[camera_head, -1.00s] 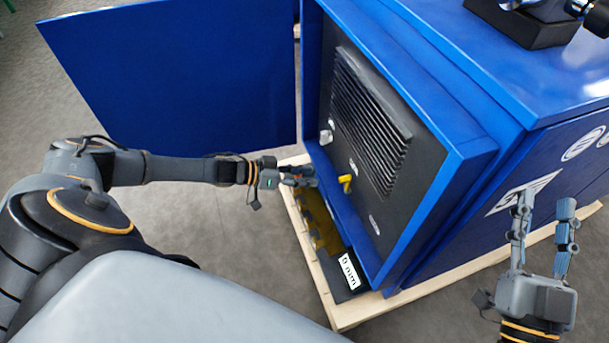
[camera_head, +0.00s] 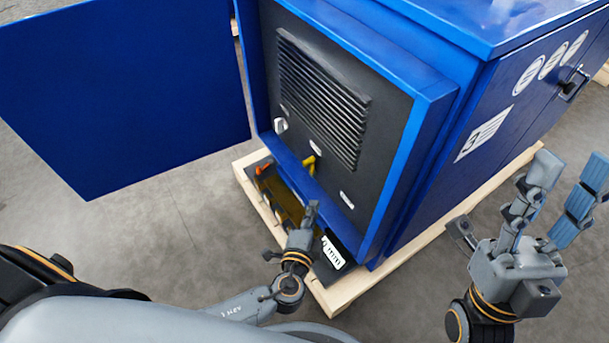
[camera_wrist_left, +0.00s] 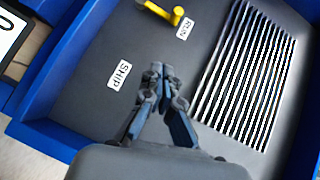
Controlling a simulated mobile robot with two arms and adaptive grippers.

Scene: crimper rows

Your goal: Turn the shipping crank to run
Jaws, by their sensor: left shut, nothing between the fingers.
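The yellow crank (camera_head: 310,163) is on the dark front panel of the blue cabinet, below the slatted vent. In the left wrist view the crank (camera_wrist_left: 160,12) is at the top edge, partly cut off. Its round end is beside the RUN label (camera_wrist_left: 185,28). The SHIP label (camera_wrist_left: 118,75) is lower on the panel, apart from the crank. My left gripper (camera_head: 312,207) is shut and empty, in front of the panel's lower edge and apart from the crank. My right gripper (camera_head: 572,165) is open and empty, right of the cabinet.
The blue door (camera_head: 120,90) stands open at the left. A red-orange handle (camera_head: 263,169) and a plate marked "mm" (camera_head: 332,254) are at the cabinet's foot. The wooden pallet (camera_head: 345,295) sticks out below. Grey floor at the left is clear.

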